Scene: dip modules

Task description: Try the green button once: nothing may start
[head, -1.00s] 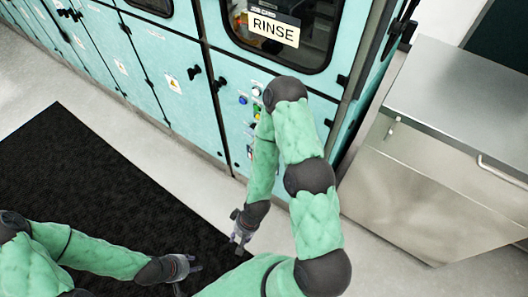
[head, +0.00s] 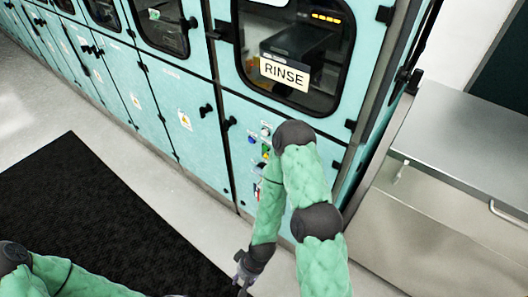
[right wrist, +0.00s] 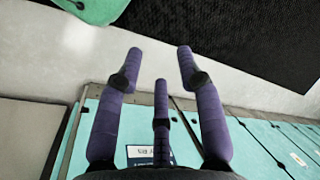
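The green button (head: 265,150) is small on the teal machine's control panel, below the window marked RINSE (head: 285,73). A blue button (head: 251,139) and a white one (head: 265,131) sit close to it. My right arm passes just right of these buttons. My right gripper (head: 241,284) hangs low near the bottom edge of the head view, well below the panel and apart from it. In the right wrist view its fingers (right wrist: 160,62) are spread, with nothing between them. My left forearm shows at the lower left; its gripper is out of the frame.
A black dial (head: 262,168) is on the same panel. A steel cabinet (head: 465,135) stands to the right of the machine. A black mat (head: 85,215) lies on the pale floor at left. Door handles (head: 207,110) stick out from the teal doors.

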